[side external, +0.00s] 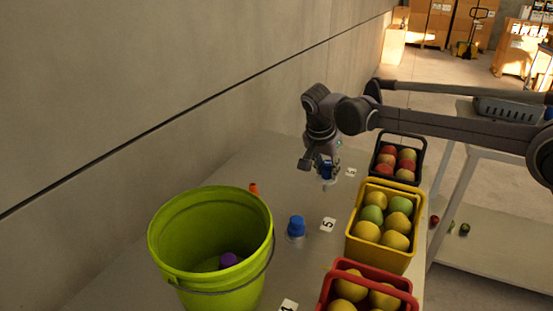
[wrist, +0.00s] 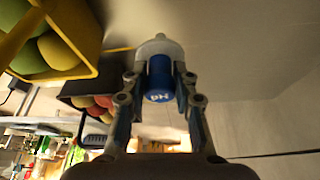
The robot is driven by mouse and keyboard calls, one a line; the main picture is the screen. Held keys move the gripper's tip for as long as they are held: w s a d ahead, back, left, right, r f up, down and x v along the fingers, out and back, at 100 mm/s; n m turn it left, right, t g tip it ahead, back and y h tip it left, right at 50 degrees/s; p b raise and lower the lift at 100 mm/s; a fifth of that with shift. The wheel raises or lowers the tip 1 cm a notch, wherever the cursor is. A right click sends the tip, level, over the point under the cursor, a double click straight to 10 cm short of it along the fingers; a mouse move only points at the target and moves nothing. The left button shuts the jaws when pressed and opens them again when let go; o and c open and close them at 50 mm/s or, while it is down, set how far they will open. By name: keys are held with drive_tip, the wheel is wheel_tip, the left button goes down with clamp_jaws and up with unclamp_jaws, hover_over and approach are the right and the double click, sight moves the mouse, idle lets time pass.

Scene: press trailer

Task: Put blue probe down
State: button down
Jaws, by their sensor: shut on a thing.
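The blue probe (wrist: 160,80) is between the fingers of my gripper (wrist: 160,90) in the wrist view. It has a blue cap marked "pH" and a pale grey-white end. In the side view my gripper (side external: 321,167) points down at the far part of the table, shut on the probe (side external: 328,170). The probe is roughly upright there; its lower end is close to the tabletop, and I cannot tell whether it touches. A second blue-capped piece (side external: 296,226) stands on the table nearer the camera, beside the number 5 card (side external: 328,224).
A green bucket (side external: 163,245) holding a purple-topped thing (side external: 229,260) stands at the left, with an orange thing (side external: 254,189) behind it. Black (side external: 403,140), yellow (side external: 378,256) and red (side external: 335,277) fruit baskets line the right edge. A concrete wall borders the table's left.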

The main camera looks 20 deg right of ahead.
sight(323, 179)
drive_tip(key=shift+w+a+f, duration=0.1)
drive_tip(key=shift+a+f, duration=0.15)
drive_tip(key=shift+f, duration=1.9)
drive_tip(key=shift+f, duration=0.15)
drive_tip(key=c, duration=1)
unclamp_jaws()
drive_tip(key=shift+c, duration=0.2)
drive_tip(key=v, duration=1.2)
drive_tip(key=shift+d, duration=0.1)
